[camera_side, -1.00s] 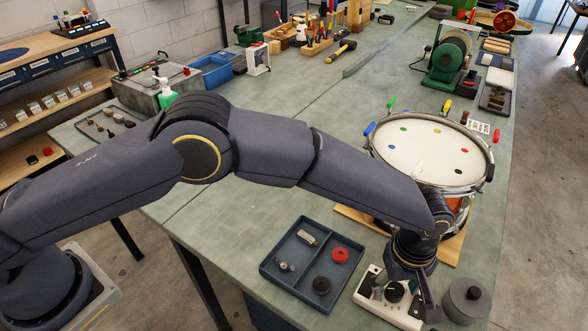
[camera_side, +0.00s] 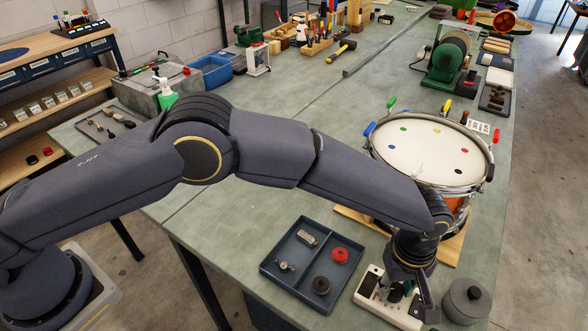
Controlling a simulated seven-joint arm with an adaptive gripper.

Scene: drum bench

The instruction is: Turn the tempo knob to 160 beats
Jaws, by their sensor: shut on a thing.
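The white control box (camera_side: 372,291) stands at the bench's front edge, right of the dark tray. My gripper (camera_side: 411,299) points down over the right part of this box, with its fingers low at the panel. It is shut on the tempo knob, which is mostly hidden behind the fingers and the wrist. The dial marks and the knob's pointer are too small and covered to read.
A divided tray (camera_side: 309,262) with a red knob (camera_side: 340,254), a black knob (camera_side: 320,285) and small metal parts lies left of the box. A grey lidded pot (camera_side: 466,301) stands close on the right. A drum (camera_side: 432,150) stands behind my wrist.

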